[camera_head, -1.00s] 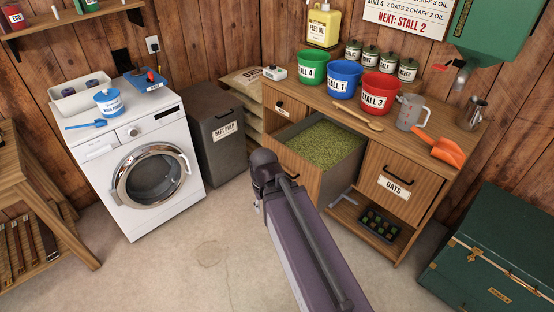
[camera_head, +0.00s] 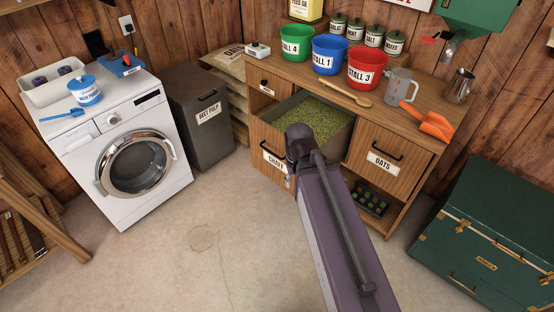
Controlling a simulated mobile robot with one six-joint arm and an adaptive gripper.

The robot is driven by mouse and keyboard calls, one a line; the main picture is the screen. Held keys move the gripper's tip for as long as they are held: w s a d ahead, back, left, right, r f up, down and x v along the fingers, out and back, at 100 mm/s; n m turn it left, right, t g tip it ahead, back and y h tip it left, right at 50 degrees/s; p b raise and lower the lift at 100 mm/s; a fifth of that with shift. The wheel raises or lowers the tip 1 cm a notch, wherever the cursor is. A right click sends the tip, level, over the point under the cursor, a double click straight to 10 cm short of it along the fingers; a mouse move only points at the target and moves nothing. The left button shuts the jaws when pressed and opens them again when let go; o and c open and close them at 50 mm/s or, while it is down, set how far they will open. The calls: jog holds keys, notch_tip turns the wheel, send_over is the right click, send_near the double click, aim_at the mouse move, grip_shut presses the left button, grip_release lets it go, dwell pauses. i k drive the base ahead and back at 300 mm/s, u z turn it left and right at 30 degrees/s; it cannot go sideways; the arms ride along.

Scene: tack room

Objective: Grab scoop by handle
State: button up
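An orange scoop (camera_head: 436,126) lies on the right end of the wooden counter, its narrower end pointing up-left towards the clear measuring jug. A small blue scoop (camera_head: 62,116) lies on top of the white washing machine at the left, beside a blue-and-white tub. My arm reaches up from the bottom of the picture, its dark joint in front of the open chaff drawer (camera_head: 318,108). I cannot see my gripper's fingers; they are out of sight behind the arm. Both scoops lie well apart from the visible part of my arm.
Green, blue (camera_head: 329,55) and red buckets stand along the counter, with a wooden spoon (camera_head: 345,93) in front. The measuring jug (camera_head: 399,86) and a metal jug (camera_head: 460,86) flank the orange scoop. A green trunk (camera_head: 490,240) stands at right.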

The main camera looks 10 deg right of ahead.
aim_at(434, 123)
jog(key=z, duration=0.8)
jog(key=k, duration=0.55)
jog(key=z, duration=0.4)
jog(key=i, duration=0.5)
jog(key=z, duration=0.05)
